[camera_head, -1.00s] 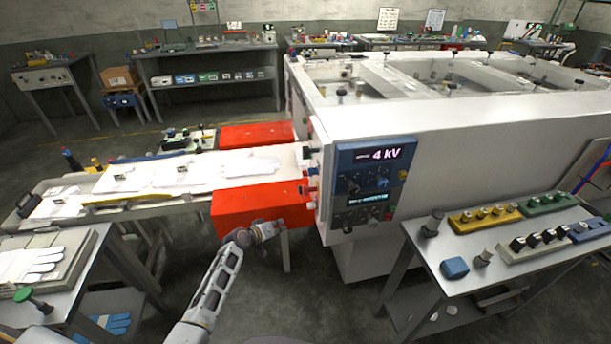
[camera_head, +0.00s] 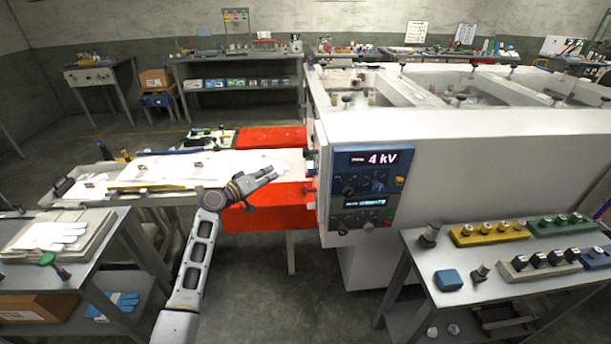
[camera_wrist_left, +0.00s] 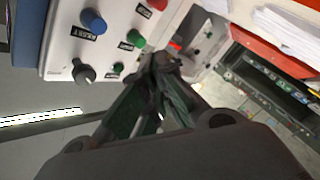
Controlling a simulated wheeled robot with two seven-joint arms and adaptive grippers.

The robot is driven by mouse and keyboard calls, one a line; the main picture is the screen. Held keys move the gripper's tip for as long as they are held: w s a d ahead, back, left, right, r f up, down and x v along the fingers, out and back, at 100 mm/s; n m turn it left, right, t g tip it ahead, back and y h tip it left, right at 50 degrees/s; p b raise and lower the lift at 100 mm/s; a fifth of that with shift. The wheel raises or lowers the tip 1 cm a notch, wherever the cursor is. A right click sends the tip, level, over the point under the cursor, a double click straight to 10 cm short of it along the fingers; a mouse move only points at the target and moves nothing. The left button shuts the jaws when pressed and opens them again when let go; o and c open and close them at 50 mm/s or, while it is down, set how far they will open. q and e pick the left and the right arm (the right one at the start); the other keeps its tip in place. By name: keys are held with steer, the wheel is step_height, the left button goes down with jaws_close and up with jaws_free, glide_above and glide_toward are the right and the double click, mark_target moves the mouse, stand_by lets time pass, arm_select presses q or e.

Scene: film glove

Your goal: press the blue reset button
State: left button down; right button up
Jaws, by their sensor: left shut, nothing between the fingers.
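A blue button (camera_wrist_left: 93,21) sits on a white control panel (camera_wrist_left: 60,45) at the upper left of the left wrist view. On the same panel are a red button (camera_wrist_left: 144,10), a green button (camera_wrist_left: 135,38) and a black knob (camera_wrist_left: 83,72). My left gripper (camera_wrist_left: 162,68) is shut and empty, its fingertips to the lower right of the blue button and apart from it. In the head view my left gripper (camera_head: 268,178) is over the red part of the conveyor, left of the machine. My right gripper is out of view.
The white machine (camera_head: 460,150) has a dark display panel (camera_head: 365,178) reading 4 kV. A conveyor (camera_head: 150,170) with white gloves runs in from the left. A steel table (camera_head: 430,265) at the right holds several coloured blocks. Open floor lies in front.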

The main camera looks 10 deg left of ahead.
mark_target(312, 172)
arm_select(q)
steer(key=w+d+r+p, duration=0.1)
steer(key=w+d+p, duration=0.1)
steer(key=d, duration=0.6)
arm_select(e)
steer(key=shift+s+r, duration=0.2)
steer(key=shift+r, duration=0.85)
arm_select(q)
steer(key=shift+d+r, duration=0.1)
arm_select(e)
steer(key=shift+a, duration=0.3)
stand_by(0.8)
arm_select(q)
steer(key=shift+w+d, duration=0.2)
steer(key=shift+d, duration=0.15)
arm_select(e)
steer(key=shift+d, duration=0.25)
